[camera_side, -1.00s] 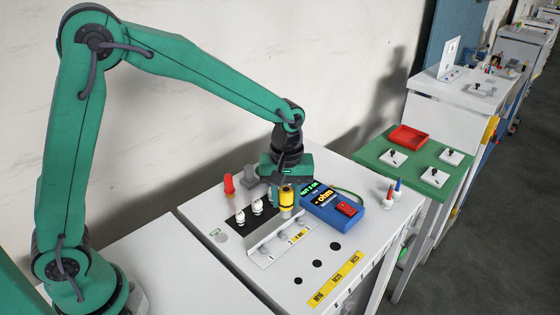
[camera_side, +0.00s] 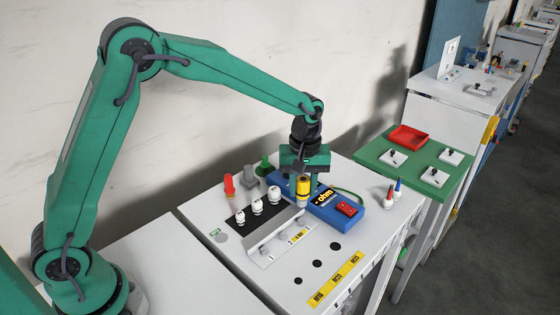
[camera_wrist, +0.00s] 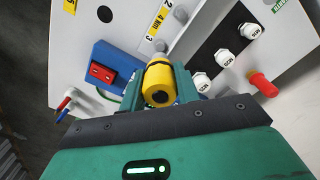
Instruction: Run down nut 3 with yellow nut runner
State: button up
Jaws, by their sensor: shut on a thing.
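My gripper (camera_side: 303,170) is shut on the yellow nut runner (camera_side: 303,187), which hangs roughly upright below the jaws. In the wrist view the runner (camera_wrist: 159,84) sits between the fingers (camera_wrist: 160,100). Three white nut-topped fittings stand in a row on a black plate: near (camera_side: 240,216), middle (camera_side: 257,207) and far (camera_side: 274,194). The runner is right of the far fitting, with a visible gap. A light metal bracket (camera_side: 272,242) with a numbered strip lies in front of them. The runner's lower end is by the bracket's far end; contact cannot be told.
A blue meter (camera_side: 340,207) with a red switch is close right of the runner. Red (camera_side: 229,184), grey (camera_side: 249,176) and green (camera_side: 265,165) pieces stand behind the fittings. Dark holes and a yellow label strip (camera_side: 334,279) are in front. Red and blue probes (camera_side: 393,190) stand farther right.

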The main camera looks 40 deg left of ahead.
aim_at(302, 204)
jog(key=shift+f, duration=2.5)
jog(key=shift+f, duration=0.5)
dwell(2.0)
jog(key=shift+r, duration=3.2)
